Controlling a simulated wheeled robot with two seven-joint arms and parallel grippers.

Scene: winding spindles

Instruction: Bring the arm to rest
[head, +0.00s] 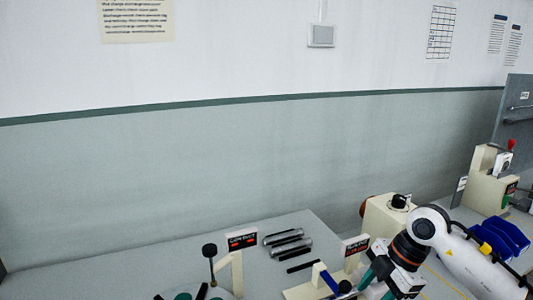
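My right arm (470,258) comes in from the right edge, white with a dark wrist. It bends down at the lower right, over the table. My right gripper (376,288) points down and left at the bottom edge, beside a cream stand with a blue bar (328,279). Its teal fingers are partly cut off by the frame, so I cannot tell whether they are open or shut, or whether they hold anything.
Dark metal rods (286,242) lie on the grey table (150,262). A cream stand with a black sign (242,240) is left of them. A cream box with a black knob (390,215) stands behind my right wrist. Blue bins (503,236) and a cream machine (484,187) are at right.

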